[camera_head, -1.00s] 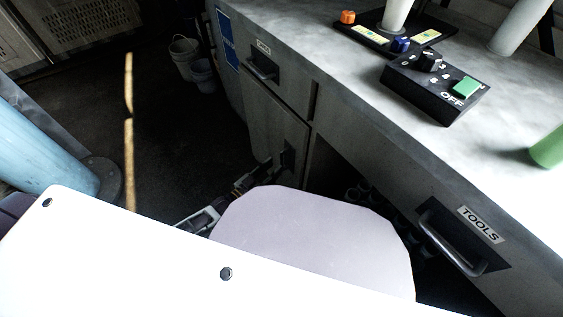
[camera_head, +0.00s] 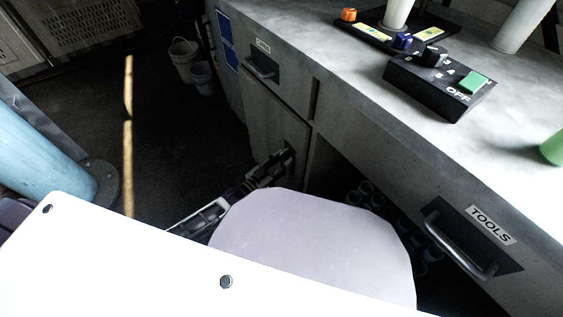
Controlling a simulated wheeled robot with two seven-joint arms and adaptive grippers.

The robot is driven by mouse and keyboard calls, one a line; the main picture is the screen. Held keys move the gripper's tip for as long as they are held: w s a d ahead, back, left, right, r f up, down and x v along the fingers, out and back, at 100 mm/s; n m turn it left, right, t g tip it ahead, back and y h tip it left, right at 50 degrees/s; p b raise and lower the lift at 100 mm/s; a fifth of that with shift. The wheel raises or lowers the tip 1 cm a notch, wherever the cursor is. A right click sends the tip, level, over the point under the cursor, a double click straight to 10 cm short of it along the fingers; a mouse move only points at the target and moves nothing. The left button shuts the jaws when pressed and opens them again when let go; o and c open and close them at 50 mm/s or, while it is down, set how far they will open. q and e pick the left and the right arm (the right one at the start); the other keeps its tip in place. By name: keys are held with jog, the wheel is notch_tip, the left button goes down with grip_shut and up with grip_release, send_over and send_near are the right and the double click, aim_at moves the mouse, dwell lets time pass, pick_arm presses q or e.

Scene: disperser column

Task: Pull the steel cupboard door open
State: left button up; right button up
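The steel cupboard door (camera_head: 268,117) is in the counter front, below a drawer with a bar handle. It looks shut. Its dark handle area is low on its right side and mostly hidden by my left gripper (camera_head: 285,161). My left gripper reaches in from the lower left and is at the handle. The fingers are too small and dark to tell whether they are open or closed, or whether they touch the handle. My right gripper is not in view.
The labelled upper drawer (camera_head: 262,66) and the TOOLS drawer (camera_head: 462,243) have protruding handles. A dark open bay with several round items (camera_head: 365,190) is right of the door. Buckets (camera_head: 187,58) stand behind; floor (camera_head: 180,130) left of the door is clear.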

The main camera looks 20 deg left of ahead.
pick_arm(q)
grip_shut()
jog(key=shift+s, duration=0.1)
